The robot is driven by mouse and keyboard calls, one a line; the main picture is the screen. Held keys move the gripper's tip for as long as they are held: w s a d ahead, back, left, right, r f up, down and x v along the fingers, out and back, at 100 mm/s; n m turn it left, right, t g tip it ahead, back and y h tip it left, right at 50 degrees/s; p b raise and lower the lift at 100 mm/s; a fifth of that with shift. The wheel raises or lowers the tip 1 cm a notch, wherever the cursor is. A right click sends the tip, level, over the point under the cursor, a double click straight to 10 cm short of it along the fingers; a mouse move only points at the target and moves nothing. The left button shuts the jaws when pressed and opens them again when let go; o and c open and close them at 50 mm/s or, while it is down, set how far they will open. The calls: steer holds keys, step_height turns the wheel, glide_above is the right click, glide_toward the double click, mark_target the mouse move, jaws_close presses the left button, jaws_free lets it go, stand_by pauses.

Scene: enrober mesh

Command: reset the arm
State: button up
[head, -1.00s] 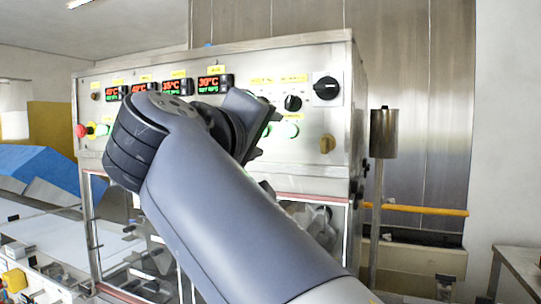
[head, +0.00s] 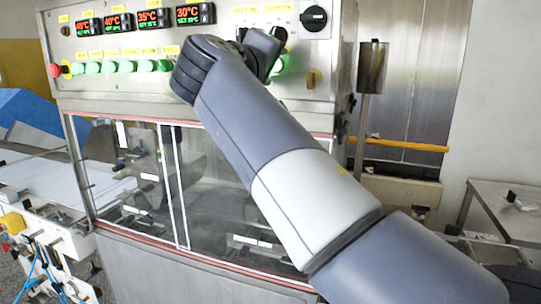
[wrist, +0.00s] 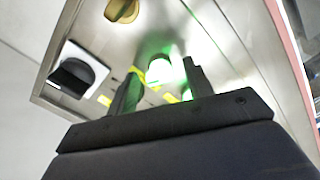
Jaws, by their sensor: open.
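My arm reaches up from the lower right of the head view to the front of a steel control panel (head: 225,70). My gripper (head: 272,52) is partly hidden behind the wrist in that view. In the wrist view my gripper (wrist: 162,82) shows two dark fingers, apart, with nothing held between them. A lit green button (wrist: 160,71) shows between and beyond the fingers. I cannot tell whether a finger touches the panel.
The panel has temperature displays (head: 152,19), a red button (head: 54,70), several green buttons, a black knob (head: 314,18) and a brass knob (head: 313,79). Below are clear windows (head: 125,175). A conveyor (head: 35,180) lies left, a steel post (head: 372,68) and a table (head: 505,195) right.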

steer(key=shift+s, duration=0.1)
steer(key=s+a+n+p, duration=0.3)
steer(key=s+n+p, duration=0.5)
steer(key=n, duration=0.4)
stand_by(2.3)
steer(key=shift+r, duration=0.1)
